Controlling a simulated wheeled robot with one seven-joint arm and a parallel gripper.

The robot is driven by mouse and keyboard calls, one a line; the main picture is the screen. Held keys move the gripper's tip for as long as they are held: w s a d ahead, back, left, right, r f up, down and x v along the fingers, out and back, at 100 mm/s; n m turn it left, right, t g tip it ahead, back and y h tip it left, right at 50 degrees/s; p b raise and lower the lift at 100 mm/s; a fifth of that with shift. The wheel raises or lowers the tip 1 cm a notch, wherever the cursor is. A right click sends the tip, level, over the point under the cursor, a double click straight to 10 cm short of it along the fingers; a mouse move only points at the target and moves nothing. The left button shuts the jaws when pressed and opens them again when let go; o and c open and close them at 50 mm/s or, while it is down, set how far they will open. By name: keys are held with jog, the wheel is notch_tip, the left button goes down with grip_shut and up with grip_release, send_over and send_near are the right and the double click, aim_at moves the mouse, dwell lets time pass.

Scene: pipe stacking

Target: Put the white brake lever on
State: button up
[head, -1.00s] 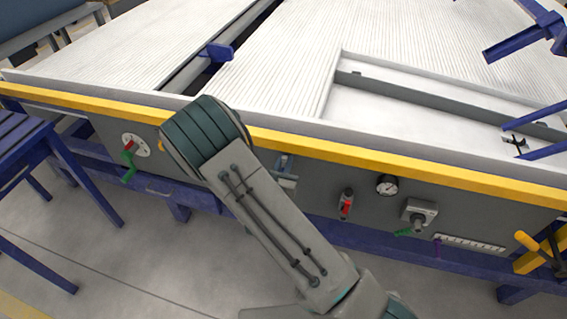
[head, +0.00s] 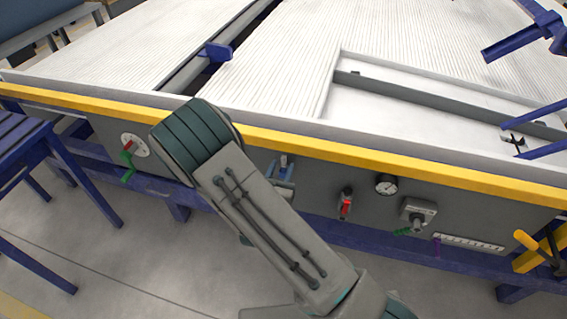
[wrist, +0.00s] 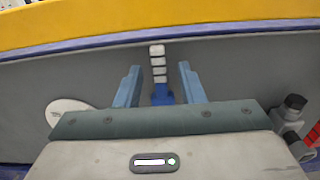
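The white brake lever (wrist: 158,62) stands upright on the grey front panel in the wrist view, a ribbed white grip on a blue base (wrist: 162,94). My gripper (wrist: 160,84) is open, with one blue-grey finger on each side of the lever. Gaps show between the lever and both fingers, so it is not clamped. The lever's white tip reaches past the fingertips. In the head view the finger area (head: 282,170) shows small beside my arm, just below the yellow rail; my arm hides part of it.
A yellow rail (head: 390,160) runs along the table edge above the panel. A red-handled valve (head: 346,203), a gauge (head: 386,184) and a grey switch box (head: 418,211) are at right.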

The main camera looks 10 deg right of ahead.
jog(key=v, duration=1.1)
jog(key=s+d+r+m+g+h+p, duration=0.25)
jog(key=s+d+r+m+g, duration=0.25)
jog(key=d+r+m+g, duration=0.4)
jog(key=s+d+r+m+g+h+p, duration=0.2)
jog(key=s+d+r+m+g+p, duration=0.2)
jog(key=d+r+m+g, duration=0.55)
jog(key=s+a+r+m+t+y+p, duration=0.1)
jog(key=a+r+m+t+y+p, duration=0.1)
jog(key=r+m+y, duration=0.3)
jog(key=s+a+r+m+t+y+p, duration=0.2)
jog(key=a+r+m+y+p, duration=0.1)
jog(key=r+m+y, duration=0.3)
jog(key=shift+s+r+m+t+p, duration=0.35)
jog(key=shift+r+m+p, duration=0.1)
jog(key=shift+m, duration=0.6)
